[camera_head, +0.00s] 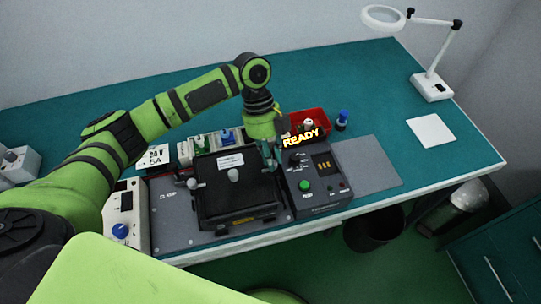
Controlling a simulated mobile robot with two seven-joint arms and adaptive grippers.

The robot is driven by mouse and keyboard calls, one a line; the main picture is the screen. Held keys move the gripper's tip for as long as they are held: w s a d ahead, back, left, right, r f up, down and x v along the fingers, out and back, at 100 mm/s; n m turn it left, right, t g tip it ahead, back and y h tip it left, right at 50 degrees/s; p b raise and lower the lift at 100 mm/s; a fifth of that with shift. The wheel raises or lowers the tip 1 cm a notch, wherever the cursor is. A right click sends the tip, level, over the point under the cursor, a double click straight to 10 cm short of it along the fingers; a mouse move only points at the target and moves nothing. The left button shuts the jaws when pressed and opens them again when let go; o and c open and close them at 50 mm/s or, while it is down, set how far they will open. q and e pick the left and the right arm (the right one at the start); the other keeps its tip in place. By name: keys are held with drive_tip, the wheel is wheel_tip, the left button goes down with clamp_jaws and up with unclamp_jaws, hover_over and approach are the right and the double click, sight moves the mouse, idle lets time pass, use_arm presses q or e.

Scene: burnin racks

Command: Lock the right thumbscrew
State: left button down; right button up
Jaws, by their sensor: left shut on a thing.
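The black burn-in fixture (238,200) sits on a grey base plate near the front edge of the green bench. A pale knob (233,174) stands on its top, and a small left thumbscrew (192,184) shows at its left side. My left gripper (272,163) reaches down from above to the fixture's back right corner. Its fingers are shut on the right thumbscrew, which they hide almost wholly. Whether the screw is turned tight cannot be seen. My right gripper is not in view.
A control box (322,193) with a green button and a glowing READY sign stands right beside the fixture. A red bin (309,121) is behind it. A grey mat (366,165) lies clear to the right. A magnifier lamp (431,86) stands at the far right.

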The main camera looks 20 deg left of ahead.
use_arm(q)
drive_tip(key=shift+f, duration=0.1)
drive_tip(key=c, duration=1.3)
unclamp_jaws()
drive_tip(key=shift+o, duration=0.9)
drive_tip(key=shift+w, duration=0.2)
drive_tip(key=v, duration=1.2)
